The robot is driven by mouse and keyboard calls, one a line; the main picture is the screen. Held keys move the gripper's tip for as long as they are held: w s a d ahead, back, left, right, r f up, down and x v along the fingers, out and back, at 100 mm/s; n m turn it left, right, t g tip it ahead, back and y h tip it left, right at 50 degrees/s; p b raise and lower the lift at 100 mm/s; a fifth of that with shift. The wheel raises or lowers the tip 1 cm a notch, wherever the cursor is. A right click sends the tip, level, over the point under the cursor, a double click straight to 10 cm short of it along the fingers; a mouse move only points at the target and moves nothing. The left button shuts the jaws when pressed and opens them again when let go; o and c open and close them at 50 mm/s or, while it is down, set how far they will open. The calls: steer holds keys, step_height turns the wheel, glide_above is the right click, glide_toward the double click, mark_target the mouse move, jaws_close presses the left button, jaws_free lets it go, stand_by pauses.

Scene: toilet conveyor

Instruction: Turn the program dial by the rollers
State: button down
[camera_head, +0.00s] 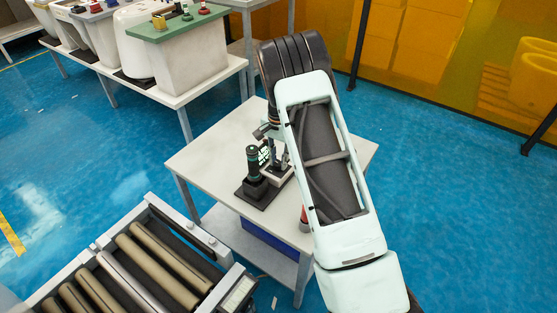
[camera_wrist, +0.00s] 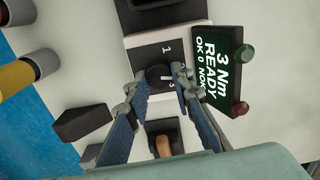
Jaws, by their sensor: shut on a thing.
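The program dial (camera_wrist: 159,76) is a black round knob on a dark plate in the wrist view, with a white mark toward its right side. A "1" is printed above it; another numeral at its right is partly covered by a finger. My gripper (camera_wrist: 163,74) is shut on the dial, with one blue-grey finger at each side. In the head view, my gripper (camera_head: 268,131) is over the small table; my arm hides the dial there. Beside the dial, a black display (camera_wrist: 214,68) reads "3 Nm READY OK 0 NOK".
A green button (camera_wrist: 243,54) and a red button (camera_wrist: 240,107) sit by the display. A black upright device (camera_head: 255,165) stands on the grey table (camera_head: 205,160). The roller conveyor (camera_head: 125,265) is at the lower left. Blue floor (camera_head: 90,150) lies open at left.

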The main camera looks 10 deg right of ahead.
mark_target(279, 163)
steer(key=m, duration=0.5)
steer(key=shift+s+m, duration=0.1)
steer(key=shift+m, duration=0.2)
steer(key=shift+m+p, duration=0.55)
steer(key=shift+m, duration=1.55)
steer(key=c, duration=1.7)
jaws_free()
steer(key=shift+r, duration=0.1)
step_height(279, 163, up, 12)
steer(key=shift+f, duration=0.1)
